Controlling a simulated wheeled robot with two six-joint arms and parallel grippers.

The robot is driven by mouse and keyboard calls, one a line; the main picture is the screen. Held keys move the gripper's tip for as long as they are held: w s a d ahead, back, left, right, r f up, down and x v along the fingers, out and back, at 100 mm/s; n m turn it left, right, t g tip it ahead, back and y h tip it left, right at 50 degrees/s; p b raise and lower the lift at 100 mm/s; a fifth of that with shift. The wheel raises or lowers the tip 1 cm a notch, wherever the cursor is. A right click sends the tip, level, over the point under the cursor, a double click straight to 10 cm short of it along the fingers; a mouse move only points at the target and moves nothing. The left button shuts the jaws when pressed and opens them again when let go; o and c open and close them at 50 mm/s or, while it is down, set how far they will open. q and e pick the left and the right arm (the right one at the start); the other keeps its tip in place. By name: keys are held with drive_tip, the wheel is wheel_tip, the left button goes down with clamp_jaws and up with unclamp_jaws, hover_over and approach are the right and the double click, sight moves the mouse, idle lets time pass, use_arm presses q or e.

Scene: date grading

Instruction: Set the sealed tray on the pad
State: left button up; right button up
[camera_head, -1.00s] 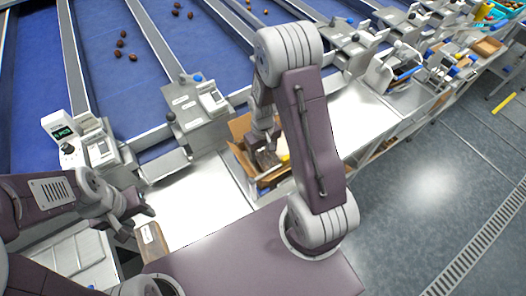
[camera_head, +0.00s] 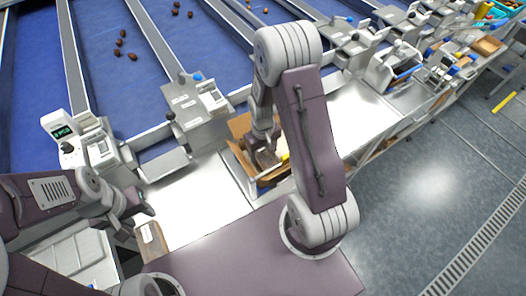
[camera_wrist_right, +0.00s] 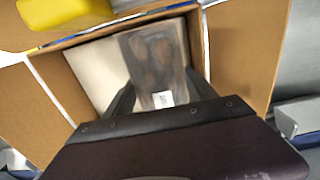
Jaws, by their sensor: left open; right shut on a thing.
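The sealed tray (camera_wrist_right: 154,62) shows in the right wrist view. It is dark, with brown dates under a clear film and a white label. My right gripper (camera_wrist_right: 158,88) is shut on its near end; its fingers lie along both sides. The tray is inside the open cardboard box (camera_wrist_right: 247,50), over a pale flat surface (camera_wrist_right: 98,72) that looks like the pad. I cannot tell whether they touch. In the head view my right gripper (camera_head: 266,158) reaches into the box (camera_head: 240,126) and mostly hides the tray. My left gripper (camera_head: 138,208) is open and empty at the lower left.
A brown block-like thing with a pale label (camera_head: 152,243) lies on the steel counter (camera_head: 196,200) near my left gripper. A scale with a green display (camera_head: 62,133) stands at the left. A yellow thing (camera_wrist_right: 62,12) is at the box's far edge. Counter right of the box is clear.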

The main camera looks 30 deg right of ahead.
drive_tip(key=shift+f+b, duration=0.5)
drive_tip(key=shift+f, duration=0.25)
idle(0.4)
drive_tip(key=o, duration=1.6)
drive_tip(key=shift+r, duration=0.15)
wheel_tip(320, 180, up, 6)
drive_tip(key=p, duration=0.6)
drive_tip(key=shift+w+d+r, duration=0.1)
drive_tip(key=shift+r, duration=0.1)
wheel_tip(320, 180, up, 3)
drive_tip(key=p, duration=0.2)
drive_tip(key=shift+p, duration=0.35)
wheel_tip(320, 180, up, 2)
drive_tip(key=shift+r+p, duration=0.2)
drive_tip(key=shift+p, duration=0.85)
